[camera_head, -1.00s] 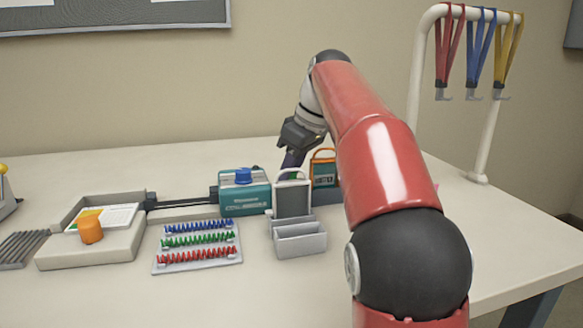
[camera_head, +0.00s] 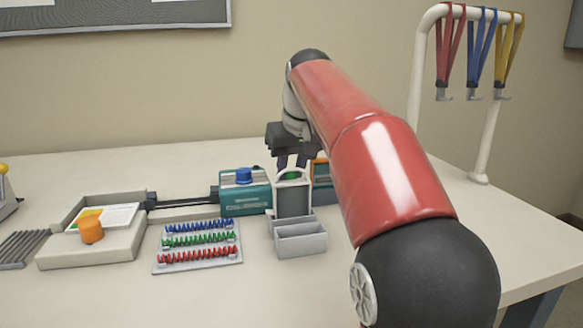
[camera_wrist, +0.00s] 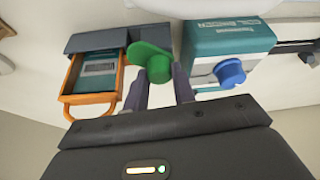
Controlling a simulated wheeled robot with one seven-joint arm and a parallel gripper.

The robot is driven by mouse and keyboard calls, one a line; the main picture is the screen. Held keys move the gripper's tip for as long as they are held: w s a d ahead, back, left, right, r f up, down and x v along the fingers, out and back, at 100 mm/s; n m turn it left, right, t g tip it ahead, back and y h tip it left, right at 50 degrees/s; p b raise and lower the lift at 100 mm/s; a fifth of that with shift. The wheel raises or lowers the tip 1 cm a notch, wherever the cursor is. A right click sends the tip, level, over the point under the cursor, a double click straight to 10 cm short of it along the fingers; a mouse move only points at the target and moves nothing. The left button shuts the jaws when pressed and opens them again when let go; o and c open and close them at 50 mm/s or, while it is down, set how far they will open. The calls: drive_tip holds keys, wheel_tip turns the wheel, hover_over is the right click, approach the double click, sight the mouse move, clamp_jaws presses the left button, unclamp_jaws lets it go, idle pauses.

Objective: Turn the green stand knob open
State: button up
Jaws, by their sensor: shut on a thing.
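The green knob (camera_wrist: 155,62) shows in the wrist view as a round body with a flat lobe pointing up and left. My gripper (camera_wrist: 160,82) has its two dark fingers on either side of the round body and is shut on it. In the head view a bit of the green knob (camera_head: 292,174) shows between my fingers, behind the grey frame (camera_head: 292,196). My gripper (camera_head: 290,166) points down there, and my arm hides part of the area.
The teal laminator (camera_head: 245,194) with a blue knob (camera_head: 243,175) stands just left. An orange-framed case (camera_wrist: 95,72) with a handle is close by. In front are a grey tray (camera_head: 300,240) and a rack of coloured coils (camera_head: 197,245). Hooked straps (camera_head: 478,50) hang at right.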

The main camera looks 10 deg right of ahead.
drive_tip(key=m+h, duration=0.1)
drive_tip(key=m, duration=0.1)
drive_tip(key=m+h, duration=0.1)
drive_tip(key=m, duration=0.2)
drive_tip(key=shift+a+m, duration=0.2)
drive_tip(key=shift+m, duration=0.1)
drive_tip(key=m+h, duration=0.1)
drive_tip(key=m, duration=0.1)
drive_tip(key=m+g, duration=0.1)
drive_tip(key=m, duration=0.1)
drive_tip(key=shift+m+h, duration=0.4)
drive_tip(key=shift+m+g, duration=0.3)
drive_tip(key=o, duration=1)
drive_tip(key=v, duration=0.7)
drive_tip(key=shift+a+r, duration=0.2)
drive_tip(key=shift+r, duration=0.1)
